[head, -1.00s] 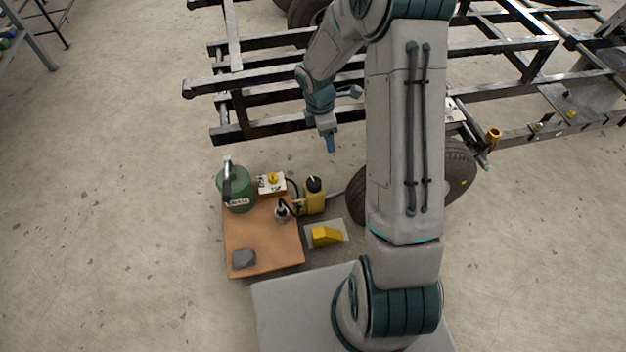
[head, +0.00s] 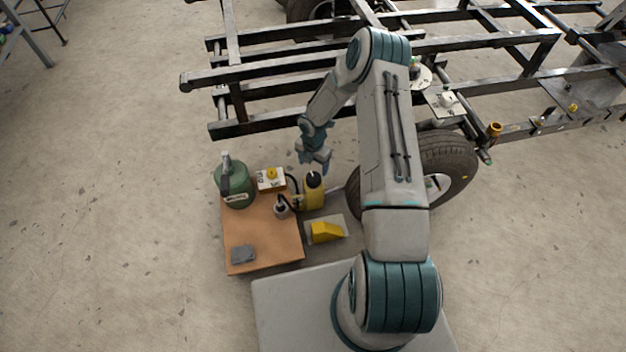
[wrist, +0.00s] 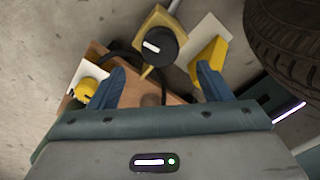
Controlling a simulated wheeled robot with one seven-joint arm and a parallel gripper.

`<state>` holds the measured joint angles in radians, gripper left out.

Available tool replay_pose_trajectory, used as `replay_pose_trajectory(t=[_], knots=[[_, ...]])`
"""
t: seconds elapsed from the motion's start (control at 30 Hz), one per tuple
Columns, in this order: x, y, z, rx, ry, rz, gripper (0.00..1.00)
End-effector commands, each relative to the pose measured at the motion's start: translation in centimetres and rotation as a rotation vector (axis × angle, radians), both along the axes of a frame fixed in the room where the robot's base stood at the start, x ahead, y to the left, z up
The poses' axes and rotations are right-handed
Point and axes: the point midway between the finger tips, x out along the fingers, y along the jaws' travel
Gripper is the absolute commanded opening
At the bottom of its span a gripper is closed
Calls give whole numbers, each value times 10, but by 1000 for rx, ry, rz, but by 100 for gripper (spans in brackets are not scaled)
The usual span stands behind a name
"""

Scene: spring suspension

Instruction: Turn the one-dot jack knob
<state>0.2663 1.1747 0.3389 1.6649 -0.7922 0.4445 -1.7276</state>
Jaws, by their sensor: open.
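A yellow jack body (head: 314,198) stands beside the brown board, with a black knob (head: 313,180) on top. In the wrist view the black knob (wrist: 161,46) has a white bar mark and lies just beyond the fingertips, between their lines. A white box with a yellow knob (head: 272,174) stands at the board's back; this yellow knob (wrist: 86,88) shows beside the left finger. I cannot make out dots on either knob. My gripper (wrist: 160,72) is open and empty. In the head view my gripper (head: 321,168) is just above and behind the black knob, apparently not touching it.
A green canister (head: 237,185), a small bottle (head: 281,206) and a grey block (head: 243,254) are on the brown board (head: 262,238). A yellow wedge (head: 325,232) lies on a grey plate. A tyre (head: 450,160) and the black frame (head: 290,85) stand to the right and behind.

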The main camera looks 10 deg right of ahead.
Motion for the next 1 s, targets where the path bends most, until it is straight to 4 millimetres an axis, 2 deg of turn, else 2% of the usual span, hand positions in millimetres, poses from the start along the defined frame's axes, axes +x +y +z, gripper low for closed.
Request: replay_pose_trajectory(t=[0.03,0.2,0.4,0.57,0.83,0.87,1.0], knots=[[-1,0,-17,0,1,0,72],[-1,0,-52,0,1,-2,72],[0,0,-78,-1,-1,-2,72],[0,-1,-86,-1,-1,-3,72],[0,-1,-87,-1,-1,-3,72],[0,-1,-87,-1,-1,-3,69],[0,-1,-87,-1,-1,-3,30]])
